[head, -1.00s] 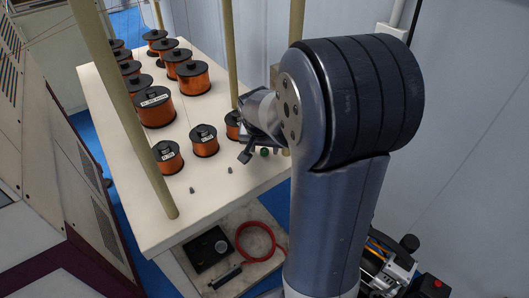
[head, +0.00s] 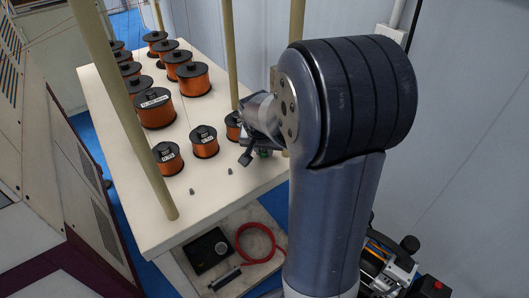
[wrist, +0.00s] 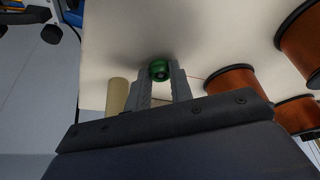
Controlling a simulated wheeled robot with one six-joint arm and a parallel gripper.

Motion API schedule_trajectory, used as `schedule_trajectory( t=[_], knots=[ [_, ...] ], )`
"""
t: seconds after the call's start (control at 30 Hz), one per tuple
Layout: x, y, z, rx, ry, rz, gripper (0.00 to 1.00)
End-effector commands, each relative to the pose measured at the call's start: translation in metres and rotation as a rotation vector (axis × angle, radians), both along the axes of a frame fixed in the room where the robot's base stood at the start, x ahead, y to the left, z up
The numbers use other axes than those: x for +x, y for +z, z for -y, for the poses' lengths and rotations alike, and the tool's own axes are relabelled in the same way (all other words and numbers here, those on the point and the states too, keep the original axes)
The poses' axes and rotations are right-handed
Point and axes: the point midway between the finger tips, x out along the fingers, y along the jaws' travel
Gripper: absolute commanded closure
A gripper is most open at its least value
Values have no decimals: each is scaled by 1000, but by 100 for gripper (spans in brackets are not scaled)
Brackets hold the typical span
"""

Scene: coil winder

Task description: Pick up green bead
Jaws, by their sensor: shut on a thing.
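The green bead (wrist: 159,69) sits between the two fingertips of my gripper (wrist: 160,76) in the wrist view. The fingers are shut on it, one on each side. In the head view a bit of the green bead (head: 264,153) shows just under my gripper (head: 253,154), at the right part of the white table top (head: 225,185). My arm and wrist cover most of the gripper there. I cannot tell whether the bead still touches the table.
Several copper wire spools (head: 157,109) stand on the table's left and back; one (head: 233,126) is close beside my gripper. Tan posts (head: 228,50) rise at the table's edges. Two small grey pegs (head: 192,191) stand near the front. A lower shelf holds a red cable ring (head: 240,245).

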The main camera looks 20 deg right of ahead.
Motion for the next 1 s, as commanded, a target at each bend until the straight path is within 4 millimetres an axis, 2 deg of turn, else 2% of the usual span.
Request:
schedule_trajectory(
  t=[0.27,0.43,0.53,0.63,1.0],
  knots=[
    [0,5,0,0,0,2,99],
    [1,22,0,0,0,5,99],
    [1,40,0,0,0,5,99],
    [-18,35,-12,0,3,0,99],
    [-86,35,-59,0,5,2,99]
  ],
)
